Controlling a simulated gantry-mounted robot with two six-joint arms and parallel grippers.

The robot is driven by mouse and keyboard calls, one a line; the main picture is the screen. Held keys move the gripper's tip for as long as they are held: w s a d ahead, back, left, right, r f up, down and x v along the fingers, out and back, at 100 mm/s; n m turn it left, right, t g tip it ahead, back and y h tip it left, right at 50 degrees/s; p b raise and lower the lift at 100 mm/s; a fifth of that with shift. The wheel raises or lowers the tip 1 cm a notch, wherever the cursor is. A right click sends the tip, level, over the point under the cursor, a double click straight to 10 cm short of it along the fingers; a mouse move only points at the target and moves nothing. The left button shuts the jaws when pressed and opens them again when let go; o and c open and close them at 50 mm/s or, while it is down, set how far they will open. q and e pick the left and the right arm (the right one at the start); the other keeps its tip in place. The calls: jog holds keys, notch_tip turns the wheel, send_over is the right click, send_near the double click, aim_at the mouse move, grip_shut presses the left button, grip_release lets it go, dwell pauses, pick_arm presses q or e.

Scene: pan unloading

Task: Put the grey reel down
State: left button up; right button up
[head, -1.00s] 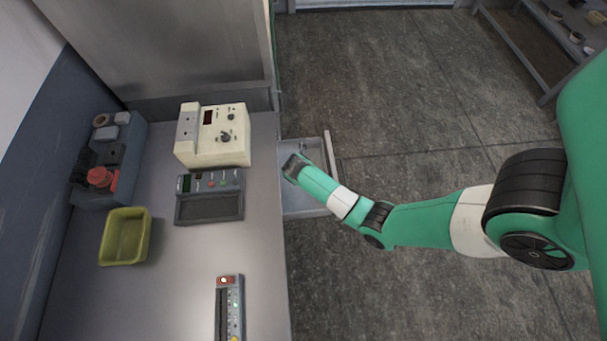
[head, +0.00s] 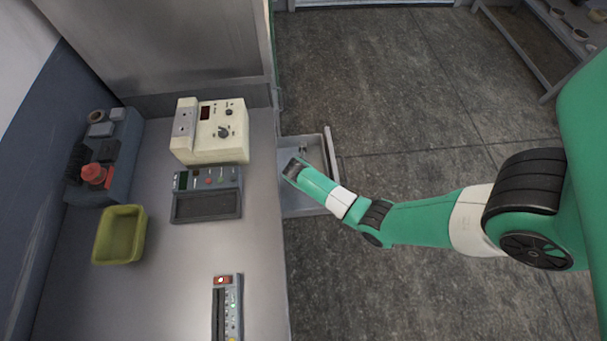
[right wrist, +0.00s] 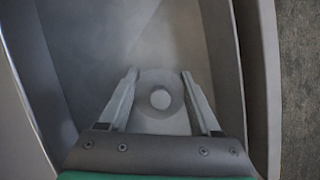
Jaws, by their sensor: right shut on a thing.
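The grey reel (right wrist: 158,118) shows in the right wrist view as a round, pale grey piece with a raised round centre. It is between the two fingers of my right gripper (right wrist: 158,76), which is shut on it. The reel is inside or just above an open grey drawer (right wrist: 222,75); I cannot tell whether it touches the floor of it. In the head view my right arm reaches in from the right and its end is over the drawer (head: 303,207). The reel is hidden there. My left gripper is not in view.
The counter left of the drawer holds a cream control box (head: 208,150), a grey panel (head: 206,205), a yellow-green bin (head: 119,236), a blue-grey caddy (head: 122,160) and a lit strip device (head: 227,310). The floor (head: 390,100) right of the drawer is clear.

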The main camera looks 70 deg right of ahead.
jog(key=o, duration=1.4)
jog(key=shift+r, duration=0.35)
jog(key=p+v, duration=0.5)
jog(key=v, duration=0.7)
jog(key=shift+r, duration=0.25)
